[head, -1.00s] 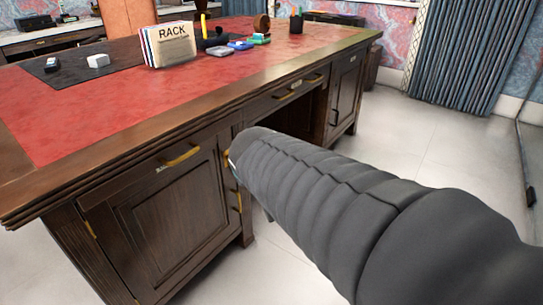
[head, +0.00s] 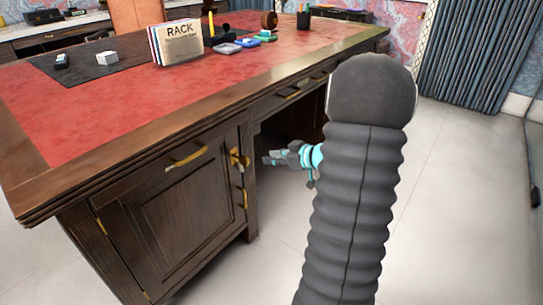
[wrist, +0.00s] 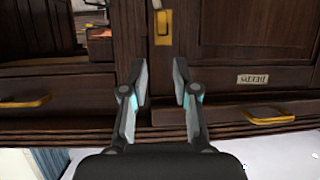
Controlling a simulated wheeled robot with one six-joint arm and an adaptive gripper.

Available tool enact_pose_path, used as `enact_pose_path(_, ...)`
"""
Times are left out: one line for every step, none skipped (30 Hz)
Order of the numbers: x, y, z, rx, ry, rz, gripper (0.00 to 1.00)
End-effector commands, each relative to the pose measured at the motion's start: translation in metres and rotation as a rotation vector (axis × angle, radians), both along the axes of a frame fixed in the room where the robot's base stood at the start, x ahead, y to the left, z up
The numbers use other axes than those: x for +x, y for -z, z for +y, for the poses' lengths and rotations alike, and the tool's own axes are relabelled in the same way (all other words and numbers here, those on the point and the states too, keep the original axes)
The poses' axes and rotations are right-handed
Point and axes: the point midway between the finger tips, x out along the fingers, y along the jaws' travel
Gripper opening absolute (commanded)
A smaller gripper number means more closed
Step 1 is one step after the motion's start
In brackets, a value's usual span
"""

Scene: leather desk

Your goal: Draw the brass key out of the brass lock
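The brass lock (head: 236,152) sits at the upper right edge of the desk's left cabinet door in the head view. A small brass piece, apparently the key (head: 243,162), sticks out from it. In the wrist view the lock's brass plate (wrist: 164,22) shows beyond the fingertips, near the top edge; the key cannot be made out clearly there. My gripper (head: 266,157) is just right of the lock in the head view, pointing towards it and apart from it. The wrist view shows my gripper (wrist: 161,68) open, with nothing between its fingers.
The desk (head: 150,115) has a brass drawer handle (head: 188,155) left of the lock. The open kneehole lies behind my gripper. A rack (head: 180,45), a dark mat and small items stand on top. The pale floor (head: 440,180) is clear at right.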

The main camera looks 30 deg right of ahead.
Motion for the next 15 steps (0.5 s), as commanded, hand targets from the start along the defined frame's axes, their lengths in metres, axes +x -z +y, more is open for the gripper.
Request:
enact_pose_path(-0.001,0.003,0.000,0.011,-0.008,0.002,0.29)
enact_pose_path(-0.001,0.004,0.001,0.016,-0.013,0.003,0.29)
enact_pose_path(0.001,0.005,0.002,0.019,-0.016,0.004,0.29)
enact_pose_path(0.002,0.006,0.003,0.020,-0.018,0.004,0.29)
enact_pose_path(0.005,0.007,0.004,0.019,-0.018,0.004,0.29)
enact_pose_path(0.008,0.009,0.006,0.018,-0.020,0.003,0.29)
enact_pose_path(0.012,0.010,0.008,0.017,-0.020,0.003,0.29)
enact_pose_path(0.016,0.012,0.010,0.018,-0.020,0.002,0.29)
enact_pose_path(0.021,0.015,0.012,0.018,-0.020,0.003,0.29)
enact_pose_path(0.025,0.017,0.015,0.018,-0.021,0.003,0.29)
enact_pose_path(0.029,0.019,0.017,0.017,-0.020,0.003,0.29)
enact_pose_path(0.035,0.021,0.019,0.018,-0.019,0.003,0.29)
enact_pose_path(0.039,0.023,0.022,0.017,-0.020,0.003,0.29)
enact_pose_path(0.044,0.025,0.024,0.018,-0.020,0.003,0.29)
enact_pose_path(0.050,0.028,0.026,0.018,-0.019,0.003,0.29)
